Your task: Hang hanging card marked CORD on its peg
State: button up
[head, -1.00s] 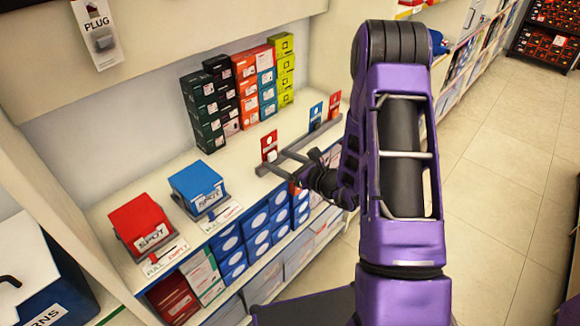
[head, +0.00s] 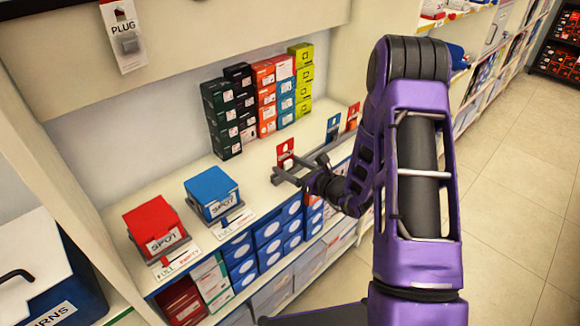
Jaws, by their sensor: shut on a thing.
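A red card (head: 285,153) with a white patch stands upright at the left end of a grey rail on the shelf. Its lettering is too small to read, so I cannot confirm that it says CORD. My gripper (head: 282,174) is low at this card and appears shut on its lower part; the contact is small and partly hidden. A blue card (head: 333,127) and another red card (head: 353,116) stand farther right, partly behind my arm. A white card marked PLUG (head: 123,34) hangs on the upper board. No free peg shows.
The white shelf (head: 262,205) holds a red box (head: 151,218) and a blue box (head: 210,187) in front. Stacks of coloured small boxes (head: 265,97) stand at the back. The upper board (head: 220,35) overhangs the shelf. The tiled floor (head: 505,215) at right is clear.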

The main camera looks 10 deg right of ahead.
aim_at(286, 152)
jog(key=shift+r+p, duration=1.2)
jog(key=shift+r, duration=1)
jog(key=v, duration=1)
jog(key=shift+s+f, duration=0.1)
jog(key=shift+s, duration=0.05)
